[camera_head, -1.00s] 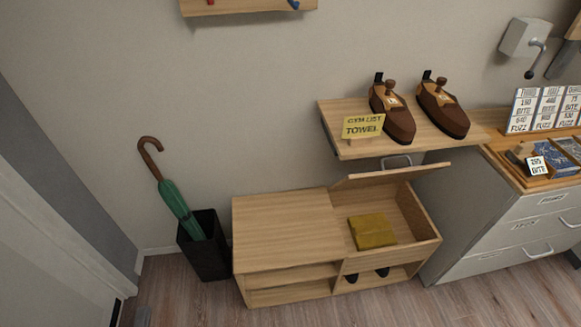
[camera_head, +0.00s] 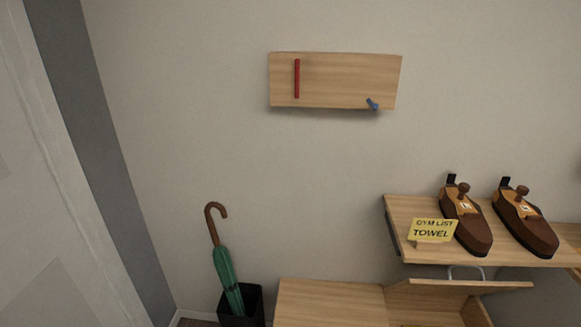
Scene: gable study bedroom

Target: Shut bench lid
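The wooden bench (camera_head: 328,303) stands against the wall at the lower right, cut off by the bottom edge. Its lid (camera_head: 458,286) over the right-hand compartment is raised, standing open below the wall shelf. A sliver of the yellow towel shows inside the compartment at the bottom edge; the rest is out of frame. My gripper is not in view.
A wall shelf (camera_head: 399,228) above the lid holds two brown shoe-shaped wooden items (camera_head: 466,222) and a yellow "GYM LIST TOWEL" card (camera_head: 432,231). A green umbrella (camera_head: 227,275) stands in a black bin (camera_head: 254,308) left of the bench. A wall board (camera_head: 335,80) has red and blue pegs.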

